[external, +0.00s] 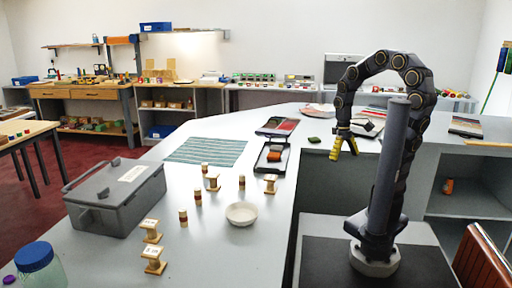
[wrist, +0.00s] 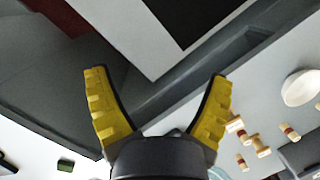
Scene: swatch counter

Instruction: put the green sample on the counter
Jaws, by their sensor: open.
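A small dark green sample (external: 314,139) lies flat on the grey-white counter (external: 215,215), near the edge beside my arm. In the wrist view the green sample (wrist: 66,164) is small, at the lower left, outside the fingers. My gripper (external: 345,154) has yellow fingers and hangs pointing down, to the right of the sample and apart from it. In the wrist view my gripper (wrist: 158,77) has its fingers spread wide with nothing between them.
A black tray (external: 260,166) with swatches lies left of the sample, near a striped cloth (external: 206,151). A white bowl (external: 241,213), several wooden spools and a grey lidded box (external: 117,196) stand nearer. The counter around the sample is mostly clear.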

